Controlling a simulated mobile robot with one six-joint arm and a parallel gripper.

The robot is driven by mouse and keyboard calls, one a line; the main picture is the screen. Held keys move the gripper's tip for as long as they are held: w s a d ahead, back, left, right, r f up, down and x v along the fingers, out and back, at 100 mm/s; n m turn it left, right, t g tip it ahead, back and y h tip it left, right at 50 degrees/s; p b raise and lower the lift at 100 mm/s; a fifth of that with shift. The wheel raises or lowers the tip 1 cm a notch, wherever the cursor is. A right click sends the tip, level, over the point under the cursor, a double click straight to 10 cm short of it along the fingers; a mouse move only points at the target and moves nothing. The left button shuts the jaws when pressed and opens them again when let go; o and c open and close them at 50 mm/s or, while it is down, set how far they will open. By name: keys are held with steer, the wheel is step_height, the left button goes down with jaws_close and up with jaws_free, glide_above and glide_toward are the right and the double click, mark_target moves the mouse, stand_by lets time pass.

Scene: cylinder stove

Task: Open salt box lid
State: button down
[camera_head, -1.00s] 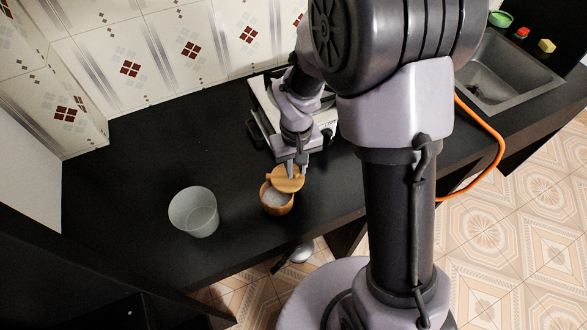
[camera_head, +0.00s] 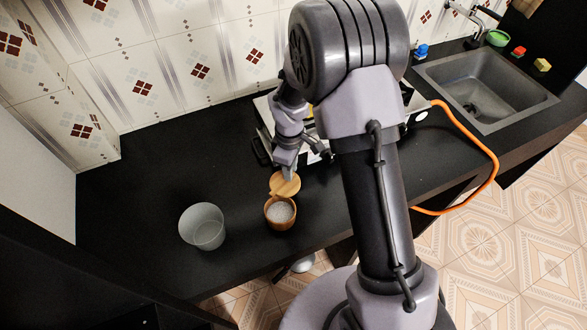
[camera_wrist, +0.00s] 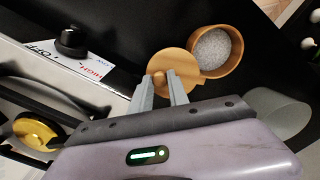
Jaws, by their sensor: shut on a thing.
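The salt box is a round wooden pot (camera_head: 281,222) on the black counter, and it also shows in the wrist view (camera_wrist: 236,58). White salt (camera_wrist: 212,48) is visible inside it. Its round wooden lid (camera_head: 285,184) is swung to the side, toward the stove, and leaves the pot's mouth uncovered; it also shows in the wrist view (camera_wrist: 178,66). My gripper (camera_wrist: 160,84) is shut on the lid, with its fingers on either side of a small knob or handle part. In the head view my gripper (camera_head: 289,174) is just above the lid.
A stove (camera_wrist: 75,62) with a black knob (camera_wrist: 72,40) stands right behind my gripper. A clear glass (camera_head: 203,228) stands left of the pot. A sink (camera_head: 485,88) is at the far right.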

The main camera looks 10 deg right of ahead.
steer(key=shift+w+a+n+p, duration=0.3)
steer(key=shift+w+n+p, duration=0.1)
steer(key=shift+n, duration=0.3)
steer(key=c, duration=1.3)
jaws_free()
steer(key=shift+o, duration=0.2)
